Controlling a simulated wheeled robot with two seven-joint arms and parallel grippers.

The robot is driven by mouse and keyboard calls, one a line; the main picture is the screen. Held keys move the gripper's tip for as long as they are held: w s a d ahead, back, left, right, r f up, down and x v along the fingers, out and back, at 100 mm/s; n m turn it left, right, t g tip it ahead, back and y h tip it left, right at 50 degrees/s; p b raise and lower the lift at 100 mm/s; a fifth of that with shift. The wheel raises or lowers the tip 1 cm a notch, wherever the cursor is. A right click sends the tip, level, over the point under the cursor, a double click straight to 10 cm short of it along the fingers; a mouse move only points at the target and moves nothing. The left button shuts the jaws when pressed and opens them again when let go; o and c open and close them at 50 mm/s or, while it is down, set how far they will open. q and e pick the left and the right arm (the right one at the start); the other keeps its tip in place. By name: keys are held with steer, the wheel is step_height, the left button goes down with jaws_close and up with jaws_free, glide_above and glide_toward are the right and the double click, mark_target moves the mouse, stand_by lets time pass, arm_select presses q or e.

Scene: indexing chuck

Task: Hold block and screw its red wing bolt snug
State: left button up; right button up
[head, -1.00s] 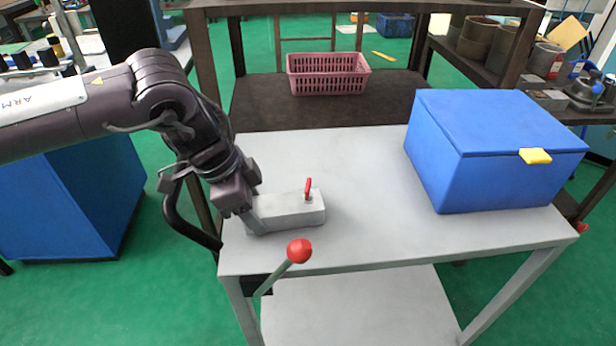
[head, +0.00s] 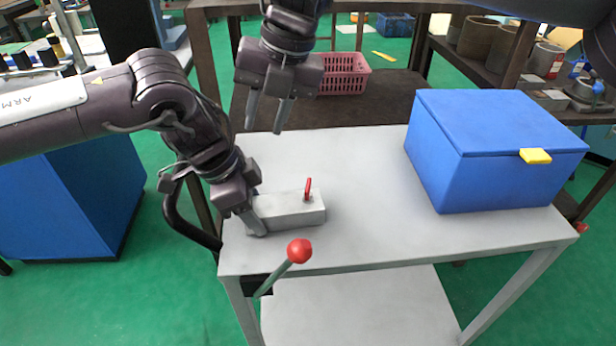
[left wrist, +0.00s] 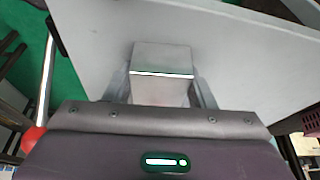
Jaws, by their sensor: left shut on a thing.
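A grey block (head: 290,212) lies on the grey table near its left front edge. A red wing bolt (head: 308,189) stands upright at the block's right end. My left gripper (head: 254,222) is shut on the block's left end. In the left wrist view the block (left wrist: 162,62) sits between the fingers of my left gripper (left wrist: 160,88), and the wing bolt cannot be made out there. My right gripper (head: 268,116) hangs above the table's back left, fingers pointing down, open and empty, apart from the block and the bolt.
A blue box (head: 470,160) with a yellow latch (head: 535,156) stands on the table's right side. A lever with a red ball knob (head: 299,251) rises at the front edge. A pink basket (head: 345,80) sits behind. The table's middle (head: 370,190) is clear.

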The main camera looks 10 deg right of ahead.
mark_target(308, 185)
steer(key=s+d+m+g+h, duration=0.1)
steer(key=s+d+m+h, duration=0.15)
steer(key=d, duration=0.35)
steer(key=shift+h, duration=0.45)
steer(key=f, duration=1)
steer(key=shift+s+f, duration=0.25)
steer(key=shift+f, duration=0.1)
steer(key=shift+c, duration=0.3)
jaws_close()
